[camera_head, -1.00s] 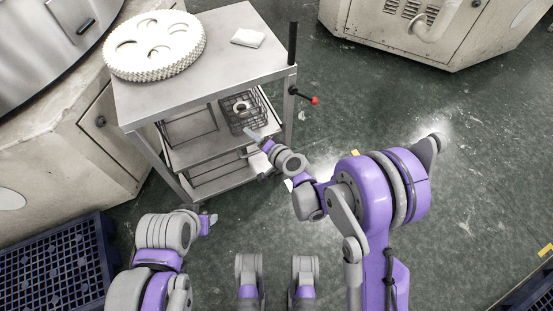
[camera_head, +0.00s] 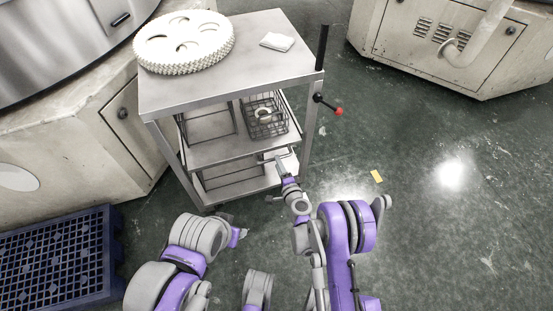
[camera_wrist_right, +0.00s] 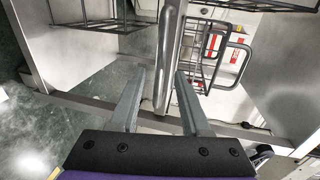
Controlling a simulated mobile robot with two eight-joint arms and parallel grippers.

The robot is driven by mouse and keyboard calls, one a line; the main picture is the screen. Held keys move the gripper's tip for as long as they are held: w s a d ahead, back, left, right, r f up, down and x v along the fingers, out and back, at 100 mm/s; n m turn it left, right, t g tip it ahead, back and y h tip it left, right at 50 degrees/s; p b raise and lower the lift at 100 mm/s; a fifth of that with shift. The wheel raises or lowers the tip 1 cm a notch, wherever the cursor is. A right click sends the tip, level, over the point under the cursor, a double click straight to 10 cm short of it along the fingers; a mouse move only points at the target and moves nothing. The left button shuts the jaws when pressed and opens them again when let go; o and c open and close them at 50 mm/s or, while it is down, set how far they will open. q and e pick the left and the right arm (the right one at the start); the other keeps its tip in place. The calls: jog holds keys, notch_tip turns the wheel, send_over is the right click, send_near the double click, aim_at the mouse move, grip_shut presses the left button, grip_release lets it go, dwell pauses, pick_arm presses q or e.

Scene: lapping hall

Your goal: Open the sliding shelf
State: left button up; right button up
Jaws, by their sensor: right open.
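A grey metal cart (camera_head: 153,100) stands ahead of me, with a sliding shelf (camera_head: 205,154) under its top. A dark wire basket (camera_head: 281,126) holding a pale ring stands on the shelf's right part. My right gripper (camera_head: 275,162) is at the shelf's front edge. In the right wrist view this gripper (camera_wrist_right: 158,76) is open, its fingers apart on either side of a metal bar (camera_wrist_right: 171,40). I cannot tell whether they touch the bar. My left gripper (camera_head: 240,237) is low in the head view, away from the cart; its fingers are not clear.
A white toothed disc (camera_head: 184,40) and a folded white cloth (camera_head: 277,41) lie on the cart top. A red-knobbed lever (camera_head: 338,111) sticks out at its right. A blue crate (camera_head: 60,255) is at lower left.

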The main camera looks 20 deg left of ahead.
jog(key=shift+x, duration=2.05)
grip_shut()
